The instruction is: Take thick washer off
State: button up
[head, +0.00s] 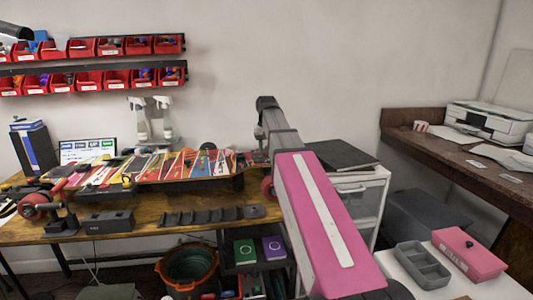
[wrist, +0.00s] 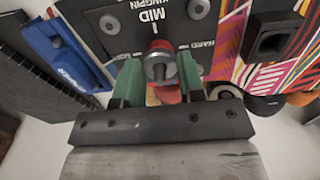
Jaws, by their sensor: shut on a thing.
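In the wrist view, the green fingers of my gripper (wrist: 161,84) stand either side of a round silver metal piece, which looks like the thick washer (wrist: 160,66). They are shut on it. A red piece shows just above the washer and more red below it. Behind is a dark plate (wrist: 122,22) marked "MID KINGPIN". The patterned skateboard deck (head: 190,168) lies upside along the workbench in the head view. My gripper is at the deck's right end there, with its fingertips hidden by my arm.
A blue tool (wrist: 64,52) lies left of the plate in the wrist view. A grey tray (head: 422,264) and pink box (head: 468,256) stand at right.

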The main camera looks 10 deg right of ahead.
jog(key=shift+r, duration=2.05)
notch_tip(320, 180, up, 7)
